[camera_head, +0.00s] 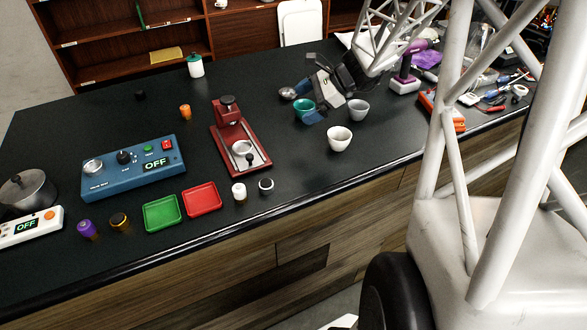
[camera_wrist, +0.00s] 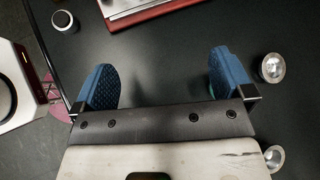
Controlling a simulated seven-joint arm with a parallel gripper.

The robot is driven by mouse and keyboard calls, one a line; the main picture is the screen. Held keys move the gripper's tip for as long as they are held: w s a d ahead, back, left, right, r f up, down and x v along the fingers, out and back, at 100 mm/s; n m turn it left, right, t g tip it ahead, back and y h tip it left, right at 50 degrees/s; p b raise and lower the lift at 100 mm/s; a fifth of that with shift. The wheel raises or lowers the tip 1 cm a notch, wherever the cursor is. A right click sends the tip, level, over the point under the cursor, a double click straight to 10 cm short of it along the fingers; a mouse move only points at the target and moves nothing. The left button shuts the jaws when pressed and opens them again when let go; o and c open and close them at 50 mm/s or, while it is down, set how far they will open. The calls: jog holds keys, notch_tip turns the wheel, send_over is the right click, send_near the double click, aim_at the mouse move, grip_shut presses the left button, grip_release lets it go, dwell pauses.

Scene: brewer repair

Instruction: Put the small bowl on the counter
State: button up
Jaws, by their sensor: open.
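A small shiny metal bowl (camera_head: 287,93) sits on the dark counter (camera_head: 330,175), just left of my gripper in the head view. A small round metal bowl (camera_wrist: 271,68) shows right of the right finger in the wrist view. A second metal one (camera_wrist: 275,157) is partly hidden at the lower right. I cannot tell which of these is the one in the head view. My gripper (camera_head: 308,102) is open and points down over the counter. In the wrist view, only bare counter shows between its blue fingers (camera_wrist: 165,78). A teal cup (camera_head: 303,110) is beside the fingers, partly hidden.
A white cup (camera_head: 340,138) and a grey cup (camera_head: 358,109) stand near my gripper. A red brewer (camera_head: 232,125) is to the left, with red (camera_head: 202,198) and green (camera_head: 161,213) trays nearer the front edge. Tools lie at the right. The front middle counter is clear.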

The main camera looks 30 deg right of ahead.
jog(key=s+a+r+n+g+h, duration=0.3)
jog(key=s+a+r+n+h, duration=0.15)
jog(key=s+a+n, duration=0.75)
jog(key=s+a+r+n+h, duration=0.1)
jog(key=s+a+n+h, duration=0.1)
jog(key=s, duration=0.5)
jog(key=s+a+r+n+h, duration=0.1)
jog(key=s+a+n+h, duration=0.2)
jog(key=s+n, duration=0.2)
jog(key=shift+s+a+n+t, duration=0.3)
jog(key=shift+s+t, duration=0.1)
jog(key=shift+s, duration=1.15)
